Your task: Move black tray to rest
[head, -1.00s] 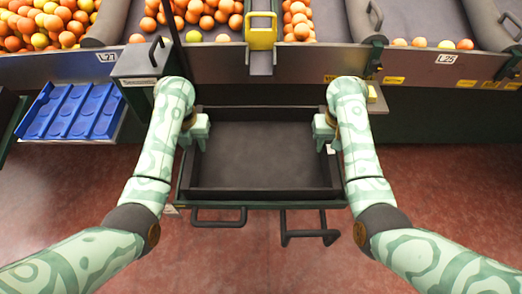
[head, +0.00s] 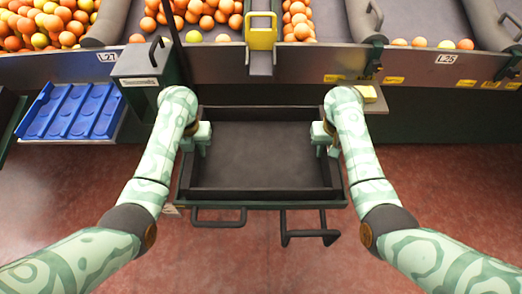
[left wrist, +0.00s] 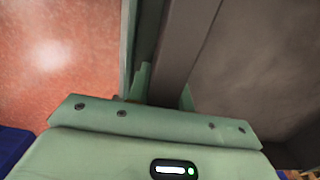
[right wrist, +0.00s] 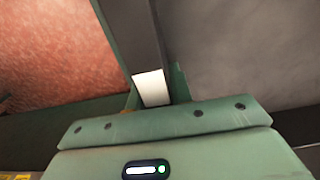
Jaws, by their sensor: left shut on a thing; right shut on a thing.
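The black tray (head: 262,155) is empty and sits level on a dark green frame (head: 262,205) in front of the sorting line. My left gripper (head: 200,145) is shut on the tray's left wall, which also shows between its fingers in the left wrist view (left wrist: 185,45). My right gripper (head: 324,143) is shut on the tray's right wall, which also shows in the right wrist view (right wrist: 135,35) with a white label (right wrist: 152,88) beside the fingers. The fingertips are partly hidden by the walls.
Oranges (head: 205,12) lie on the belts behind a metal edge. A blue tray (head: 75,108) is at the left, near a grey box (head: 143,62). A yellow block (head: 365,94) is at the right. Black handles (head: 310,235) stick out in front of the frame.

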